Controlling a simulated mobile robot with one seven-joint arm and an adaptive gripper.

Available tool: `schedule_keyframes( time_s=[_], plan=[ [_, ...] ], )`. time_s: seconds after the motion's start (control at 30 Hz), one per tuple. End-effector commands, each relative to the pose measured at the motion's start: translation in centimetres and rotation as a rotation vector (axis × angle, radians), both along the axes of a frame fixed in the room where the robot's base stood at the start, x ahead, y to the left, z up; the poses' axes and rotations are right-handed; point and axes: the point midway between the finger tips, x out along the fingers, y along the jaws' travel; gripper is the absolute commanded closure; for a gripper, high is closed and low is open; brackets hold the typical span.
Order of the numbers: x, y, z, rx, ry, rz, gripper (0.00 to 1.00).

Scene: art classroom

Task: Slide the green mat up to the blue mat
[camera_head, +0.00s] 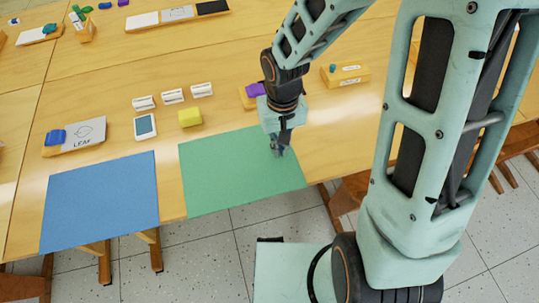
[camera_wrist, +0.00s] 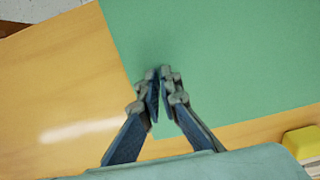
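The green mat (camera_head: 225,175) lies flat on the wooden table, right of the blue mat (camera_head: 100,205). A narrow strip of bare wood separates the two mats. My gripper (camera_head: 279,150) is over the right part of the green mat, near its far right corner. In the wrist view the fingertips (camera_wrist: 160,75) are brought together with nothing visible between them, above the green mat (camera_wrist: 230,55) near one of its corners. I cannot tell whether the tips touch the mat. The blue mat is outside the wrist view.
Behind the mats are a yellow block (camera_head: 190,117), a white-framed card (camera_head: 145,126), several white holders (camera_head: 173,96) and a LEAF card (camera_head: 80,135). A purple item (camera_head: 255,90) stands beside my arm. The table's front edge runs along the mats' near sides.

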Motion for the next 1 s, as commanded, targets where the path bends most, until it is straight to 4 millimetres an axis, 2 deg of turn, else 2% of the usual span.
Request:
schedule_keyframes(
  time_s=[1.0],
  plan=[
    [-0.38,1.32,-0.02,-0.001,-0.001,0.001,1.00]
  ],
)
